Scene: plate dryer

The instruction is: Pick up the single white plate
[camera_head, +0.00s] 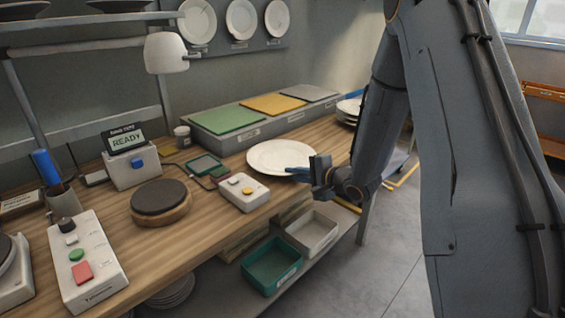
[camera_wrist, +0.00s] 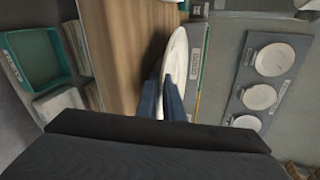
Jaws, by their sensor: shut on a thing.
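The white plate (camera_head: 281,157) is on or just above the wooden worktop, in front of the colored pads; I cannot tell if it touches the top. My gripper (camera_head: 300,172) reaches it from the right and is shut on its near right rim. In the wrist view, the two blue fingers (camera_wrist: 162,98) close on the plate (camera_wrist: 177,57), which shows nearly edge-on. Part of the plate's rim is hidden by the fingers.
A grey block with green (camera_head: 222,117), yellow and grey pads stands behind the plate. A white button box (camera_head: 243,192) is close in front of it. A stack of plates (camera_head: 349,108) stands at the back right. A green bin (camera_head: 272,265) is on the lower shelf.

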